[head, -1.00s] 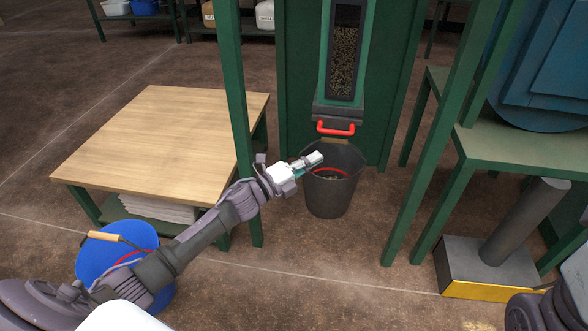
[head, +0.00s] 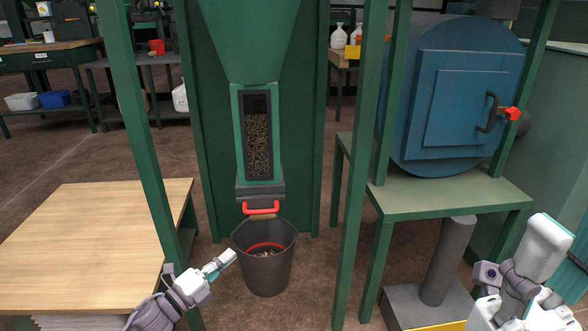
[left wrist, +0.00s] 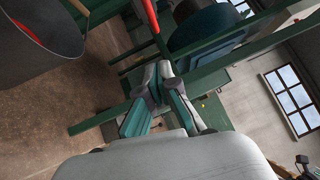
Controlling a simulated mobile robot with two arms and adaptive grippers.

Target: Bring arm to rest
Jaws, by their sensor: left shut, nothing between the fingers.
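My left gripper (head: 226,258) is shut and empty in the head view, just left of the dark grey bucket (head: 264,276). In the left wrist view its fingers (left wrist: 160,88) come together with nothing between them. The bucket stands on the floor below the hopper outlet, with pellets (head: 265,253) and a red curved band inside; its wall also fills the upper left of the left wrist view (left wrist: 40,42). My right arm (head: 520,282) is folded at the lower right of the head view; its fingertips do not show.
The green hopper (head: 239,145) has a window of pellets and a red handle (head: 261,208). Green posts (head: 357,190) flank it. A wooden-topped table (head: 90,235) is left of my left arm. A blue round-bodied machine (head: 462,105) sits on a green bench (head: 450,193).

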